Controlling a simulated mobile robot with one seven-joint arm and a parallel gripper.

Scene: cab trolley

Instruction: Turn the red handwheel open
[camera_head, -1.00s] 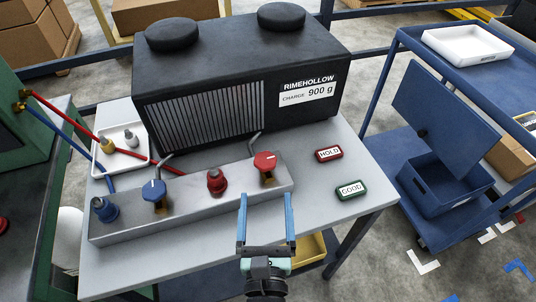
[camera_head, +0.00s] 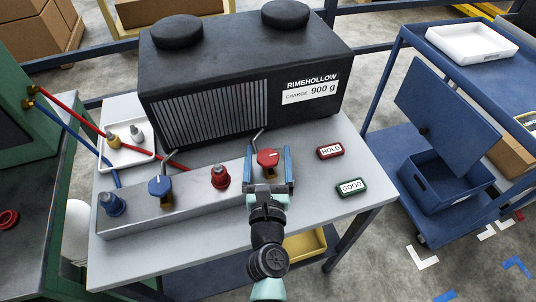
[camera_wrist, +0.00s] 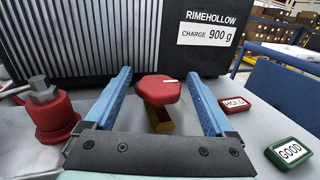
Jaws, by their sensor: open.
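The red handwheel (camera_head: 267,158) is a faceted red knob with a white mark, on a brass stem at the right end of the grey manifold block (camera_head: 190,204). My gripper (camera_head: 268,158) is open, with one blue finger on each side of the handwheel. In the wrist view the handwheel (camera_wrist: 158,90) sits between the two fingers, with a visible gap on both sides. The white mark points to the right in the wrist view. Part of the stem is hidden by my gripper in the head view.
A blue handwheel (camera_head: 160,187), a red fitting (camera_head: 220,177) and a blue fitting (camera_head: 112,204) share the block. The black RIMEHOLLOW unit (camera_head: 245,80) stands close behind. HOLD (camera_head: 330,151) and GOOD (camera_head: 351,187) tags lie to the right. A white tray (camera_head: 103,158) is at left.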

